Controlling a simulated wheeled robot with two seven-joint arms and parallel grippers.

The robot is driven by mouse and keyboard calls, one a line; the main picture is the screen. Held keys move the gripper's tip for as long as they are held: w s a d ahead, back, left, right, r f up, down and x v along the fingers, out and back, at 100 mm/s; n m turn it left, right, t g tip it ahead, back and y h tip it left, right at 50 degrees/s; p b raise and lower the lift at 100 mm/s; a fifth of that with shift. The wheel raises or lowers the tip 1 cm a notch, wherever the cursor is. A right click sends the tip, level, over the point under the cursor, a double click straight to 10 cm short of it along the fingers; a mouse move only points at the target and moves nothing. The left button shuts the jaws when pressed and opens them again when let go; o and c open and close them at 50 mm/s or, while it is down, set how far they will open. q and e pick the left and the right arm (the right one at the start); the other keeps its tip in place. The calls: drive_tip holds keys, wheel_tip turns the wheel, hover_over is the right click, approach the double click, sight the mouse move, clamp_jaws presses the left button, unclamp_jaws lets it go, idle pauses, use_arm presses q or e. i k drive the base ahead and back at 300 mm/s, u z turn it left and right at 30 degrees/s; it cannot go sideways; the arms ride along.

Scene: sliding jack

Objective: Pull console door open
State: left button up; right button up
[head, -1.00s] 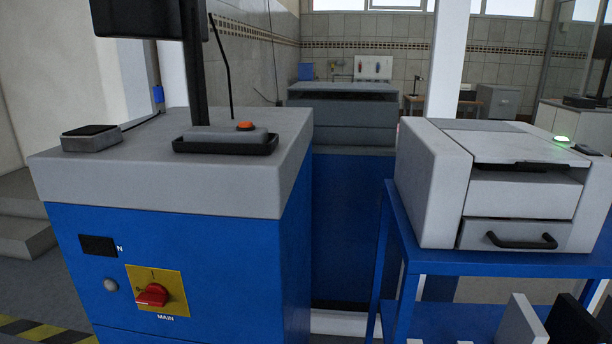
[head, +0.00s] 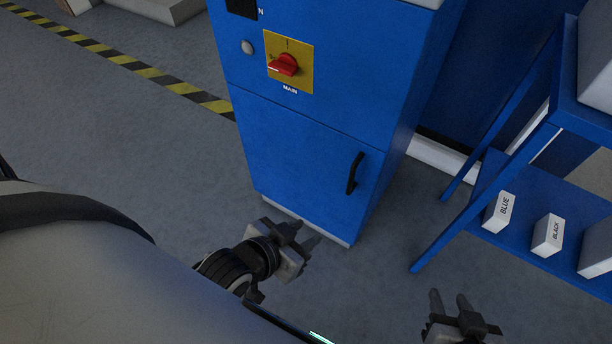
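The console is a blue cabinet with its door (head: 300,155) on the lower front, and the door looks shut. A black vertical handle (head: 355,173) sits near the door's right edge. My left gripper (head: 308,231) is open and empty, in front of and below the handle in the picture, apart from it. My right gripper (head: 448,294) is open and empty at the bottom right, further from the handle, its fingers pointing up in the picture.
A red MAIN switch (head: 286,66) on a yellow plate is above the door. Grey floor is free in front and left, with a striped line (head: 170,85).

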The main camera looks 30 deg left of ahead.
sight(325, 176)
drive_tip(key=z, duration=1.8)
drive_tip(key=k, duration=1.6)
drive_tip(key=u, duration=1.6)
